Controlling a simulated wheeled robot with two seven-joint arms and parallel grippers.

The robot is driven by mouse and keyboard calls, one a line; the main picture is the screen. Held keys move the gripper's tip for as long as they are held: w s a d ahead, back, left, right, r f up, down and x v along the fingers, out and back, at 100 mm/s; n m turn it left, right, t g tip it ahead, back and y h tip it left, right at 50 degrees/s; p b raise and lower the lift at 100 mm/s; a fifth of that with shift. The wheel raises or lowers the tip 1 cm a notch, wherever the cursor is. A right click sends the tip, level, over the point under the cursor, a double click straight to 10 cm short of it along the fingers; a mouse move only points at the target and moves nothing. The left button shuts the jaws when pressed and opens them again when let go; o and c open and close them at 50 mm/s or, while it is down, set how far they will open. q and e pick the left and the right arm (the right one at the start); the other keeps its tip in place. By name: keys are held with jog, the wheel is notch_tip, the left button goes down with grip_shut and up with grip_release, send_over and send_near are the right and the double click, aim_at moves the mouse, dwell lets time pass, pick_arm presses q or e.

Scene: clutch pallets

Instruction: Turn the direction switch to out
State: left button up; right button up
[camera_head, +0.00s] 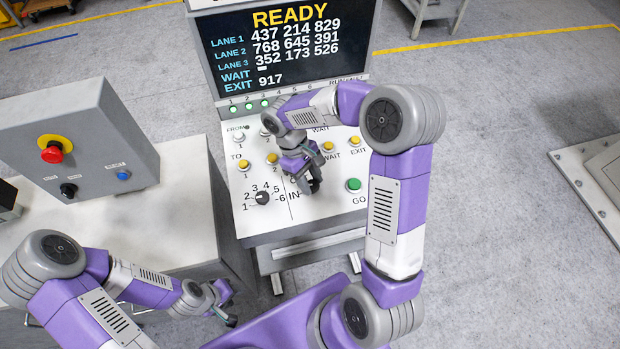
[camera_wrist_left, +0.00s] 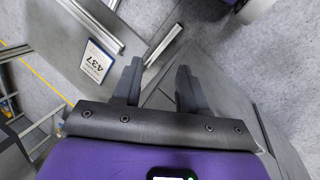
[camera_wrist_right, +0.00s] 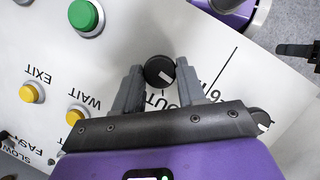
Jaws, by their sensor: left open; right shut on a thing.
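The direction switch (camera_wrist_right: 158,70) is a round black knob with a white mark, on the white sloped panel. My right gripper (camera_head: 313,185) is shut on it, one finger on each side in the right wrist view. The white mark points down and right there. Part of an "OUT" label shows between the fingers, and the "IN" label shows left of the gripper in the head view. The knob is mostly hidden by the gripper in the head view. My left gripper (camera_wrist_left: 157,85) is open and empty, low at the left, away from the panel.
A numbered black dial (camera_head: 263,198) sits left of the switch. A green GO button (camera_head: 353,185) and yellow buttons (camera_head: 328,147) lie to the right and above. A screen (camera_head: 290,45) reads READY. A grey box (camera_head: 75,140) with a red button (camera_head: 52,152) stands left.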

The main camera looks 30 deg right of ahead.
jog(key=m+y, duration=0.1)
jog(key=m, duration=0.1)
jog(key=m+y+p, duration=0.1)
jog(key=m, duration=0.2)
jog(key=shift+d+r, duration=0.1)
jog(key=shift+d, duration=0.1)
jog(key=m+y, duration=0.1)
jog(key=m, duration=0.4)
jog(key=shift+d+y+p, duration=0.15)
jog(key=shift+y+p, duration=0.25)
jog(key=shift+m, duration=0.3)
jog(key=o, duration=1)
jog(key=shift+o, duration=0.2)
jog(key=v, duration=0.7)
jog(key=shift+r+p, duration=0.2)
jog(key=shift+p, duration=0.15)
jog(key=shift+d, duration=0.1)
